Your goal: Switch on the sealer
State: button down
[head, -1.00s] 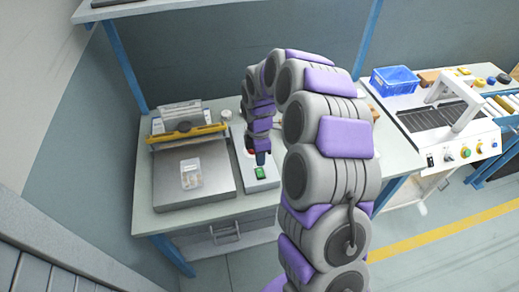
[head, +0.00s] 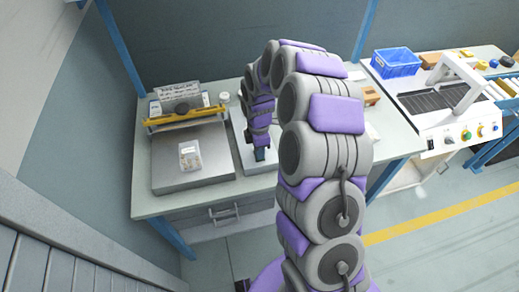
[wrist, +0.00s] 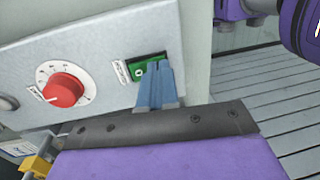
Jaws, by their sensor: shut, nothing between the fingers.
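The sealer (head: 195,165) stands on the bench at the left, a flat grey plate with a yellow-and-black bar across its back. A small clear bag (head: 189,155) lies on the plate. The grey control box (head: 243,138) beside it carries a red knob (wrist: 62,90) and a green switch (wrist: 146,66), seen in the wrist view. My gripper (head: 260,155) is shut and empty, its blue fingertips (wrist: 153,70) at the switch, covering part of it. I cannot tell whether they touch it or which way the switch is set. In the head view the switch is hidden behind my gripper.
A labelled card (head: 180,92) stands behind the yellow bar. A machine with knobs (head: 450,115) and a blue bin (head: 397,62) are at the right. My arm crosses the bench middle. A yellow floor line (head: 420,228) runs at the front right.

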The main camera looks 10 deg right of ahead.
jog(key=shift+w, duration=0.1)
jog(key=shift+w+r+p, duration=0.1)
jog(key=shift+w+p, duration=0.45)
jog(key=shift+w, duration=0.1)
jog(key=shift+r, duration=0.1)
